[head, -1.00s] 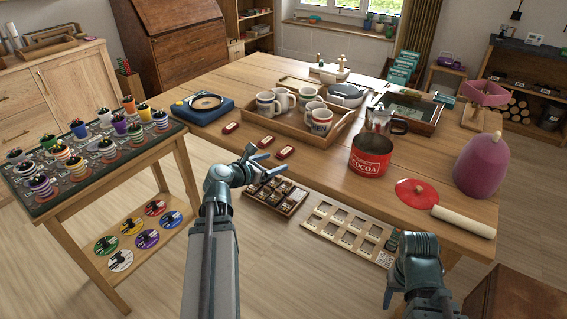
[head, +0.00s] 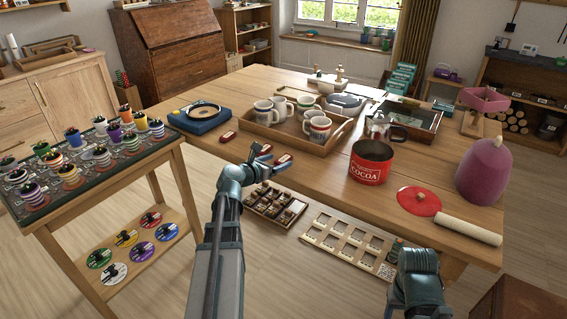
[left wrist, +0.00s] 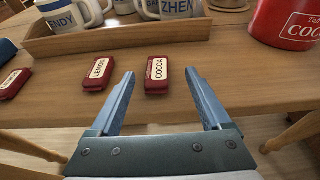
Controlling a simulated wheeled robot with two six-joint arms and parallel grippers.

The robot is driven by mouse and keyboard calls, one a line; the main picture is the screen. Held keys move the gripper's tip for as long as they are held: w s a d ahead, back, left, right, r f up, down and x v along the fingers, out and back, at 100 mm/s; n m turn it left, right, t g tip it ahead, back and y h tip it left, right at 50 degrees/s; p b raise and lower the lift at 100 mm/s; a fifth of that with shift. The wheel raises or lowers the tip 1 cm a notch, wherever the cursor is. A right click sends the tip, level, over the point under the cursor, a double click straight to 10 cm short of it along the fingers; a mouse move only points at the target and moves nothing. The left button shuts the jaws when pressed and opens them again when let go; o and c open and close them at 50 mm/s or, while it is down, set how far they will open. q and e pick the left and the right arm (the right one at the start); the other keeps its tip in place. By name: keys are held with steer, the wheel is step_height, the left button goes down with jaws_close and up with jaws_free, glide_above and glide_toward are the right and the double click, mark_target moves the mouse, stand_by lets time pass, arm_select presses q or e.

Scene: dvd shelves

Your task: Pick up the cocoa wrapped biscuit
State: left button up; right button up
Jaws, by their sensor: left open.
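The cocoa wrapped biscuit (head: 284,162) is a small dark red bar with a pale label, lying near the table's edge. In the left wrist view the cocoa biscuit (left wrist: 157,75) reads COCOA and appears between my fingertips, nearer the left finger. My left gripper (head: 262,157) is open and empty, just left of it in the head view. I cannot tell how far above the table the fingertips are. The lemon biscuit (left wrist: 98,73) lies to its left, and a third red biscuit (left wrist: 14,83) farther left. My right arm shows at the bottom right, its gripper out of sight.
A wooden tray (left wrist: 55,44) with several mugs stands just behind the biscuits. A red cocoa tin (head: 371,163) stands to the right. A blue record player (head: 200,116) is at the table's left. A sectioned box (head: 275,205) sits below the table's front edge.

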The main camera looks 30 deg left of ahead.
mark_target(283, 158)
arm_select(q)
steer(key=shift+a+b+x, duration=0.2)
steer(key=shift+b+x, duration=0.75)
steer(key=shift+x, duration=1.7)
steer(key=shift+s+f, duration=0.1)
jaws_close()
